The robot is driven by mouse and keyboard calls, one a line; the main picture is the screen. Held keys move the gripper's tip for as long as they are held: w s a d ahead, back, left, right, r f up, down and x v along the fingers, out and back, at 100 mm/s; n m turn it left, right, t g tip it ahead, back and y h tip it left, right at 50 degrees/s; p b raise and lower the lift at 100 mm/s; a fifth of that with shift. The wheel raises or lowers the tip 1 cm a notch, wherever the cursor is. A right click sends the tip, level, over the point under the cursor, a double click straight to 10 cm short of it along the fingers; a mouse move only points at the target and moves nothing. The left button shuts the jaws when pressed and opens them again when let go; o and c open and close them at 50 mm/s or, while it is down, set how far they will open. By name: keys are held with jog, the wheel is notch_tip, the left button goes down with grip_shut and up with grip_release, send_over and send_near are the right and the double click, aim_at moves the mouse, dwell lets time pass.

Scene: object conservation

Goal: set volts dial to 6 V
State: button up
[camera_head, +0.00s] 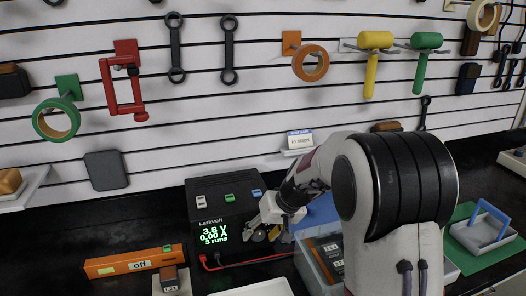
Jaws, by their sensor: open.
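The black power supply (197,190), marked Larkvolt, stands on the dark bench at the centre. Its green display (213,231) reads 3.8 V, 0.00 A and 3 runs. My gripper (262,231) is at the right part of its front face, by the knobs, with its jaws open. A small round grey knob (258,236) shows just beside the fingers. Whether it is the volts dial, and whether the fingers touch it, I cannot tell. My gripper and arm hide much of that side of the panel.
Red and black leads (240,263) run from the supply's front. A clear bin (313,262) stands close right, partly behind my arm. Tools hang on the slatted wall behind.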

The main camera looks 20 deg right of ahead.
jog(key=shift+a+h, duration=0.25)
jog(key=shift+h, duration=0.75)
jog(key=shift+s+r, duration=0.1)
jog(key=shift+r, duration=0.3)
jog(key=a+v, duration=0.1)
jog(key=v, duration=0.6)
jog(key=w+r+m+t, duration=0.1)
jog(key=w+r+m, duration=0.1)
jog(key=w+r, duration=0.1)
jog(key=w+d+r+m+t, duration=0.1)
jog(key=w+r+m+t, duration=0.1)
jog(key=w, duration=0.2)
jog(key=w+d+r+m+t, duration=0.1)
jog(key=w+r+m, duration=0.2)
jog(key=w, duration=0.1)
jog(key=shift+w+d+r, duration=0.15)
jog(key=shift+d+r, duration=0.05)
jog(key=shift+r, duration=0.1)
jog(key=shift+w+t, duration=0.15)
jog(key=shift+t, duration=0.15)
jog(key=shift+f, duration=0.8)
notch_tip(320, 180, up, 6)
jog(key=d+m+h, duration=0.1)
jog(key=m, duration=0.1)
jog(key=shift+w+d, duration=0.3)
